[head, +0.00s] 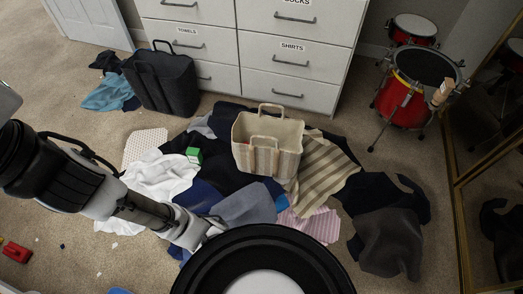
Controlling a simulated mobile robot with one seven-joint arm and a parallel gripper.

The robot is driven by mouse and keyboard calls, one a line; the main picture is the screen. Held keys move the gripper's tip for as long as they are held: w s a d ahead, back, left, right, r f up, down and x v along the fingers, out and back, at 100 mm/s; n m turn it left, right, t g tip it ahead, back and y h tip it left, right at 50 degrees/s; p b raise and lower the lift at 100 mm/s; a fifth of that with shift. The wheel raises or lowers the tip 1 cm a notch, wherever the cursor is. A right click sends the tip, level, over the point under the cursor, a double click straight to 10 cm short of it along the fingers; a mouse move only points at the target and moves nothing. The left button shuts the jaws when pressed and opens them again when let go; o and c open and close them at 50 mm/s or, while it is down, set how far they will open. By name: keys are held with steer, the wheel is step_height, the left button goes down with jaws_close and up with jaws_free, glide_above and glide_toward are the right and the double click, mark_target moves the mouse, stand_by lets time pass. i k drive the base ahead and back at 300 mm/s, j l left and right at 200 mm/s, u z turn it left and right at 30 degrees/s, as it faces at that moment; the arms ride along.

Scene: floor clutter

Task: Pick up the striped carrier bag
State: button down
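The striped carrier bag (254,162) is beige and cream with vertical stripes. It stands upright and open-topped on a heap of clothes in the middle of the head view. Its two handles stick up, one at the back rim and one at the front. Something small and red shows at its left inside edge. My arm comes in from the left and reaches to the lower middle, left of and nearer than the bag, and does not touch it. The fingers of my gripper cannot be seen; a round black part of mine covers the bottom middle.
Clothes surround the bag, with a striped cloth (325,171) against its right and a small green box (194,155) to its left. White drawers (290,55) stand behind. A dark bag (163,85) is back left, a red drum (402,100) back right, a mirror frame at right.

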mark_target(263, 132)
steer(key=i+j+z, duration=0.1)
steer(key=i+z, duration=0.35)
steer(key=i, duration=0.65)
